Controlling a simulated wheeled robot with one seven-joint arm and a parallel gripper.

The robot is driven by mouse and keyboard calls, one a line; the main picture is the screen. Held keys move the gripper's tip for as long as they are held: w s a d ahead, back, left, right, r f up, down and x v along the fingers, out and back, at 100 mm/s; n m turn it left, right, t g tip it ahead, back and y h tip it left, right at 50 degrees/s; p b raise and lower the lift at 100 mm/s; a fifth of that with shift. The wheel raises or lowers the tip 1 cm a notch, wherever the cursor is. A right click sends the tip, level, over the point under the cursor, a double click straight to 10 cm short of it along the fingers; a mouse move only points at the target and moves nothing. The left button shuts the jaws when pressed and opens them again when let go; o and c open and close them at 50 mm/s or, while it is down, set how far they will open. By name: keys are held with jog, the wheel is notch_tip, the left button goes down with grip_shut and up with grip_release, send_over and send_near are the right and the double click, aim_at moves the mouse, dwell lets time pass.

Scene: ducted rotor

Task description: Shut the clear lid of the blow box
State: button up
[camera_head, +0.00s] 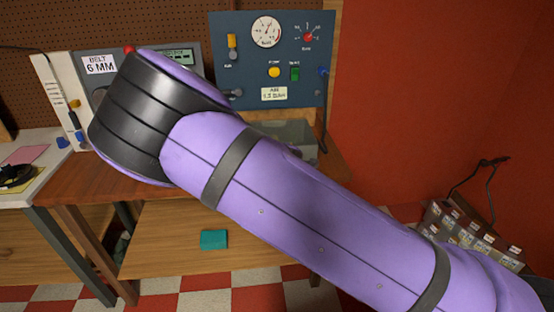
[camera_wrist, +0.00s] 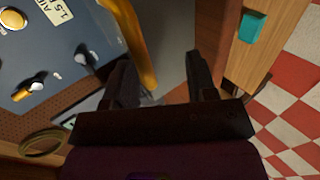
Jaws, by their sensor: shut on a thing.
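The blow box (camera_head: 298,129) is a greyish see-through box on the bench below the blue panel, mostly hidden behind my arm in the head view. In the wrist view a yellow-orange bar (camera_wrist: 141,48) runs down between my fingers, and it looks like the edge or handle of the clear lid. My gripper (camera_wrist: 162,78) is shut on this bar, though the contact is hard to see. The lid's clear pane and its angle cannot be made out. My gripper is hidden behind my arm in the head view.
A blue panel (camera_head: 240,60) with a gauge, knobs and an air label stands behind the box; it also fills the left of the wrist view. A belt sign (camera_head: 99,65) is at the left. A crate (camera_head: 470,235) stands right.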

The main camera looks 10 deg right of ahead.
jog(key=v, duration=0.9)
jog(key=shift+d, duration=0.1)
jog(key=s+d+r+m+g, duration=0.3)
jog(key=s+d+r+m, duration=0.2)
jog(key=d+m, duration=0.15)
jog(key=s+d+r+m+g, duration=0.3)
jog(key=s+d+r+m, duration=0.15)
jog(key=d, duration=0.35)
jog(key=s+d+r+m, duration=0.3)
jog(key=s+r, duration=0.5)
jog(key=s, duration=0.4)
jog(key=s+d+r+m, duration=0.3)
jog(key=s+r, duration=0.6)
jog(key=s, duration=0.3)
jog(key=shift+r+m, duration=0.25)
jog(key=shift+m, duration=0.25)
jog(key=shift+c, duration=0.3)
dwell(0.9)
